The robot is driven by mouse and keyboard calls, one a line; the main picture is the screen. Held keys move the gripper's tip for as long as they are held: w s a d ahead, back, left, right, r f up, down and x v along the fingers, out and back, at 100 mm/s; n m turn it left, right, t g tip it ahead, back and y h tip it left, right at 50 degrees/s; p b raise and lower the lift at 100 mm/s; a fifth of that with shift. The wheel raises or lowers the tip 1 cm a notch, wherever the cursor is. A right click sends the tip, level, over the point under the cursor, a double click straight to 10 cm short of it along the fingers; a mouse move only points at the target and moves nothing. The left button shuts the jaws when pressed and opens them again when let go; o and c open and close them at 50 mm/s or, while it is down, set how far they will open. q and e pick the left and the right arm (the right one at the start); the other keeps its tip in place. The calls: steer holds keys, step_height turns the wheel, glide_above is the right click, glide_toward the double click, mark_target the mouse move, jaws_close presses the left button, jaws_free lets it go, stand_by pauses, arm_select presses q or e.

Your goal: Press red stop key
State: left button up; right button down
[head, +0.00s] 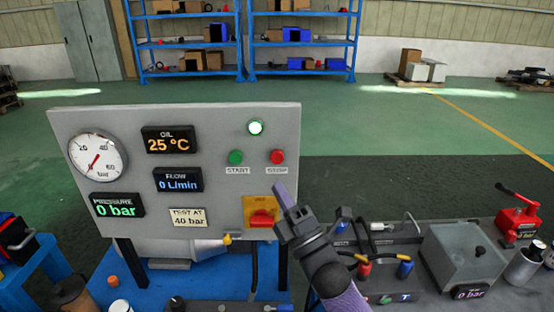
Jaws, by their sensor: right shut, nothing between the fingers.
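The red stop key (277,157) is a round button on the right side of the grey control panel (100,235), above a label reading STOP. The green start key (236,157) is to its left, above a START label. A round white lamp (255,127) glows above the two keys. My right gripper (281,194) is shut and empty, with its tip pointing up just below the stop key. It appears apart from the key, though its depth to the panel is hard to judge. My left gripper is not in view.
A red rotary switch (263,217) on a yellow plate is left of my right gripper. The panel shows a gauge (97,157) and displays reading 25 °C, 0 L/min and 0 bar. At right, a bench holds a grey box (462,258), hose fittings and a red hand valve (518,219).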

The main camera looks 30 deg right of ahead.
steer(key=b, duration=0.5)
glide_toward(277, 157)
steer(key=w+a+r, duration=0.3)
steer(key=w+r, duration=0.1)
steer(key=shift+w+d+r, duration=0.15)
steer(key=shift+w+d, duration=0.2)
steer(key=shift+d, duration=0.05)
stand_by(0.6)
stand_by(0.4)
